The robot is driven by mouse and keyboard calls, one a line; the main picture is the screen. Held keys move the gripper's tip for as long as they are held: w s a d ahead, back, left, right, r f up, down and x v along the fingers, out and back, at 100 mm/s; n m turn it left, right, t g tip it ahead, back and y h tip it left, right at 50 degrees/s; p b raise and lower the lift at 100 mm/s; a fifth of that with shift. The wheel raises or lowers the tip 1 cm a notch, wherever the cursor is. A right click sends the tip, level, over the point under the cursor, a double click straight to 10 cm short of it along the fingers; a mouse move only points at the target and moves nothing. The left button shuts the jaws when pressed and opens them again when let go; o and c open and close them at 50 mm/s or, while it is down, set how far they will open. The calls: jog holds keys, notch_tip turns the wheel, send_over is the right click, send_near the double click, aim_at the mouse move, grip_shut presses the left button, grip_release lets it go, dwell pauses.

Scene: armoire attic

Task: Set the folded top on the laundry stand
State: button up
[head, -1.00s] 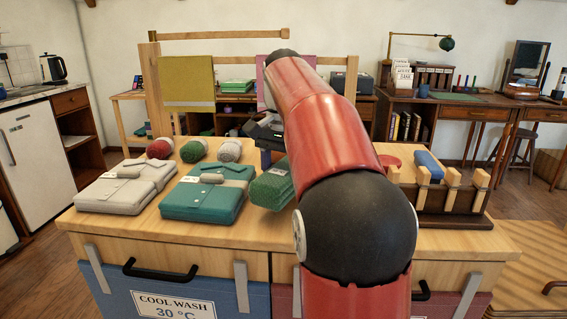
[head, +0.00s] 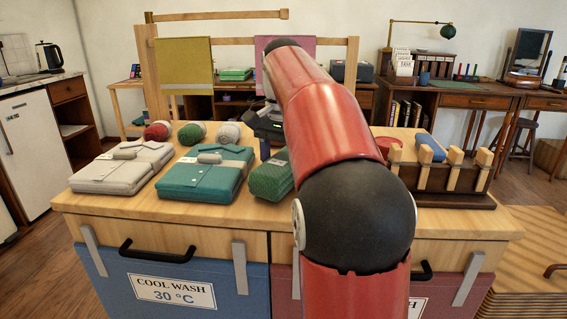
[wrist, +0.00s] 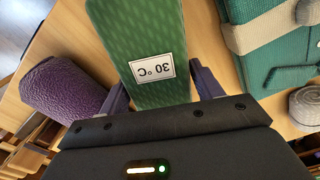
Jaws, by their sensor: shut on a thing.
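The green patterned folded top (head: 269,180) is in my gripper, to the right of a teal folded top. In the wrist view, the green top (wrist: 140,35) lies between the two purple fingers, its white 30 °C label facing the camera. My gripper (wrist: 158,92) is shut on it. In the head view, my red arm hides part of the gripper and the area to its right. The laundry stand (head: 150,232) is a wooden-topped unit with a blue COOL WASH 30 °C front. The green top is low over its surface; I cannot tell if it touches.
The teal top (head: 205,180) and a grey folded top (head: 120,172) lie at left. A purple roll (wrist: 65,88) shows in the wrist view. A pegged wooden rack (head: 440,185) stands at right.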

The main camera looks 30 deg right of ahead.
jog(key=shift+f, duration=0.4)
jog(key=o, duration=1.1)
jog(key=shift+o, duration=0.2)
